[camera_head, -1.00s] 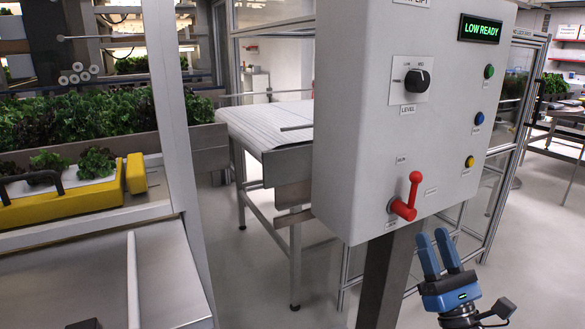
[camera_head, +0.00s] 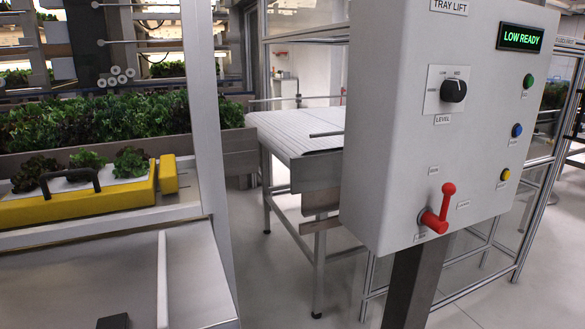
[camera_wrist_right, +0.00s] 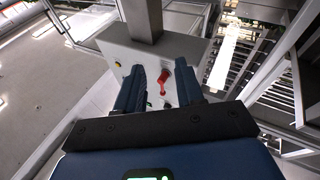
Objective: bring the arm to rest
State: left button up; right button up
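My right gripper (camera_wrist_right: 160,90) shows in the right wrist view with its two blue fingers apart and nothing between them. It points toward the grey tray lift control box, and the red lever (camera_wrist_right: 165,82) appears beyond the fingertips, apart from them. In the head view the control box (camera_head: 400,130) stands at the right, with the red lever (camera_head: 446,203) pointing up. Its display (camera_head: 521,38) reads LOW READY in green. Neither gripper shows in the head view.
A yellow tray holder (camera_head: 75,207) with a black handle and lettuce stands on the left rack. A metal table (camera_head: 305,160) stands behind the box on the grey post (camera_head: 408,290). A small dark shape at the lower left edge is unclear. Open floor lies around the post.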

jog(key=s+a+f+g+y, duration=0.2)
jog(key=s+a+f+g, duration=0.1)
jog(key=s+f, duration=0.45)
notch_tip(320, 180, up, 30)
jog(key=s+p, duration=0.1)
jog(key=p, duration=2.8)
jog(key=shift+a+y, duration=0.25)
jog(key=shift+y, duration=0.05)
jog(key=shift+o, duration=0.2)
